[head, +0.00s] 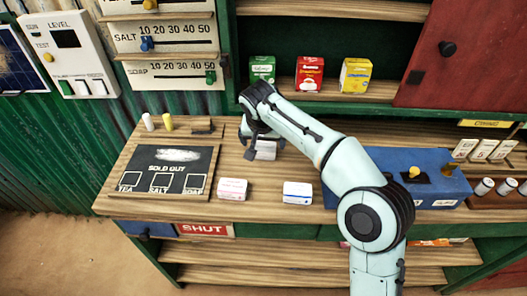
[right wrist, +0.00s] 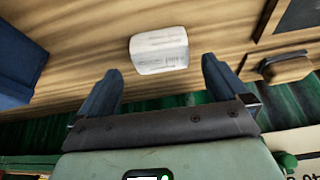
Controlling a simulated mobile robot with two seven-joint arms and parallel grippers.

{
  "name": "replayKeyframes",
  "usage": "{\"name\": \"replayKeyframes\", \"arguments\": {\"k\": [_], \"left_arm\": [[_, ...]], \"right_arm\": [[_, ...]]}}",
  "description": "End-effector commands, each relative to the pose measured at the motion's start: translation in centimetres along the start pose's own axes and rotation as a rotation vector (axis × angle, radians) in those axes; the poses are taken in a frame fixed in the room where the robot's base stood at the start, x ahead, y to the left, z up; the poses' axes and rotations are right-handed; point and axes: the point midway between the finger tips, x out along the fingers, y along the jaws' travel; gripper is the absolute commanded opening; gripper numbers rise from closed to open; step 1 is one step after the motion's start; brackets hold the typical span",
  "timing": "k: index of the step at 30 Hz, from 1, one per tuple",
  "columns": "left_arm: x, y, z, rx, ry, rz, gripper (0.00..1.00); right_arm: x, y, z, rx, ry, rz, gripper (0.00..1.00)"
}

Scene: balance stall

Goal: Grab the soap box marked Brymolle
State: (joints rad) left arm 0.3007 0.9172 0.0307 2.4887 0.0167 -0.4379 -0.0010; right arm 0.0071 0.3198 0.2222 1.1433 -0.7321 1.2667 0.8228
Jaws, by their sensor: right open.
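A small white box (head: 265,151) stands on the wooden counter right by my right gripper (head: 259,143), which partly covers it. In the right wrist view the same white box (right wrist: 159,50) lies ahead of my open, empty right gripper (right wrist: 161,70), roughly centred between the fingers and apart from them. Its faint print is too small to read. A white box with pink (head: 233,189) and a white box with blue (head: 297,192) stand nearer the counter's front edge. I cannot read the name Brymolle on any box. My left gripper is out of view.
A black sold-out board (head: 165,172) lies on the left of the counter (head: 125,187). A blue box with a yellow knob (head: 436,187) stands at the right. Green, red (head: 310,74) and yellow packets stand on the shelf behind. Bare wood surrounds the front boxes.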

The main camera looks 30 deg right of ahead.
Motion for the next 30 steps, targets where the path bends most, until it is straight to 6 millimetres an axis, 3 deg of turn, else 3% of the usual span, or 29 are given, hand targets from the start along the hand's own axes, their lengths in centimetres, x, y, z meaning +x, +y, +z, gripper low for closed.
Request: {"name": "replayKeyframes", "arguments": {"k": [12, 19, 23, 24, 30], "left_arm": [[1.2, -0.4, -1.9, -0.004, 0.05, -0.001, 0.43], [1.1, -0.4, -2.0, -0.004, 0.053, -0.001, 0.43], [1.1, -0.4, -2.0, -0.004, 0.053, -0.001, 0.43], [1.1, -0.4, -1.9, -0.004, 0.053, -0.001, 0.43], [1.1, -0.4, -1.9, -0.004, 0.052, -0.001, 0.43]], "right_arm": [[5.1, -0.1, -0.2, -0.001, -0.001, 0.001, 1.0], [5.1, -0.1, -0.2, -0.001, 0.001, -0.001, 1.0], [5.1, -0.1, -0.2, -0.001, 0.0, -0.001, 0.58], [5.1, -0.1, -0.2, -0.001, 0.001, -0.001, 0.52], [5.0, -0.1, -0.2, 0.0, 0.001, -0.001, 0.52]]}}
